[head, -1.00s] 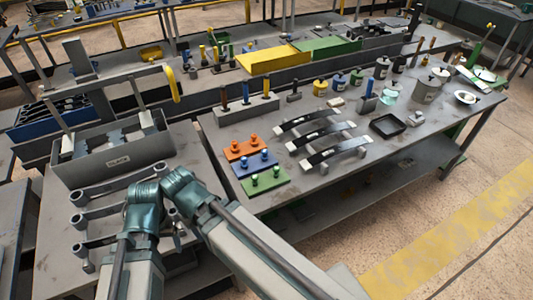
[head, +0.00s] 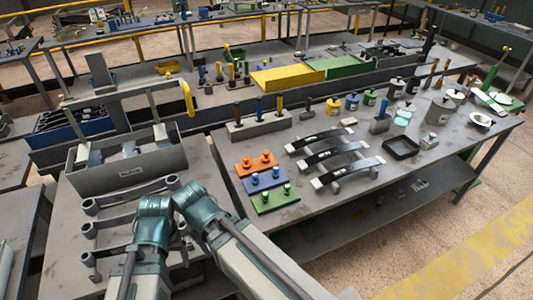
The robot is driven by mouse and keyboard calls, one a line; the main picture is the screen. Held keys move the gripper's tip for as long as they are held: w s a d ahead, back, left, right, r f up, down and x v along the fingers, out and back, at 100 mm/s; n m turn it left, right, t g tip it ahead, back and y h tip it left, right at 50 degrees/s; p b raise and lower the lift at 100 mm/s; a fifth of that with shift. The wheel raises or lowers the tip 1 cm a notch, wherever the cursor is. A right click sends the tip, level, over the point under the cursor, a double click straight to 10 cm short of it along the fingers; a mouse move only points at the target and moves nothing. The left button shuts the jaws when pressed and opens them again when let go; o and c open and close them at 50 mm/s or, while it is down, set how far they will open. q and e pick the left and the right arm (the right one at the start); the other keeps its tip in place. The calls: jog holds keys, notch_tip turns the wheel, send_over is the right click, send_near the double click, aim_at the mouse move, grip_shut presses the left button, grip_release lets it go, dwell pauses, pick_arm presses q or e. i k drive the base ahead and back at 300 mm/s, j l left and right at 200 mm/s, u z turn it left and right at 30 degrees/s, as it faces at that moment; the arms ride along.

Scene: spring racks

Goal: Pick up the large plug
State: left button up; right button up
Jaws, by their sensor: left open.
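Small plates with upright studs lie on the bench at centre: orange (head: 243,169), blue (head: 253,187) and green (head: 262,207). A grey block (head: 262,127) behind them holds upright pegs with dark, blue and yellow tops. I cannot tell which piece, if any, is the large plug. My left gripper (head: 186,238) is low at left of centre, by the front of the left bench. It is mostly hidden by teal arm joints, and I see nothing held in it. My right gripper does not show.
Curved spring bars (head: 340,155) on stands, a black tray (head: 401,148) and several small pots fill the right of the bench. A grey bin (head: 130,174) and dark bars (head: 108,223) are at left. Open floor lies at lower right.

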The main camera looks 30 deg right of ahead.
aim_at(247, 164)
jog(key=i+l+u, duration=0.1)
jog(key=l, duration=0.25)
jog(key=i+l, duration=0.2)
jog(key=l, duration=0.2)
jog(key=i+l+u, duration=0.15)
jog(key=l, duration=0.2)
jog(key=i+l, duration=0.1)
jog(key=l, duration=0.3)
jog(key=i+u, duration=0.05)
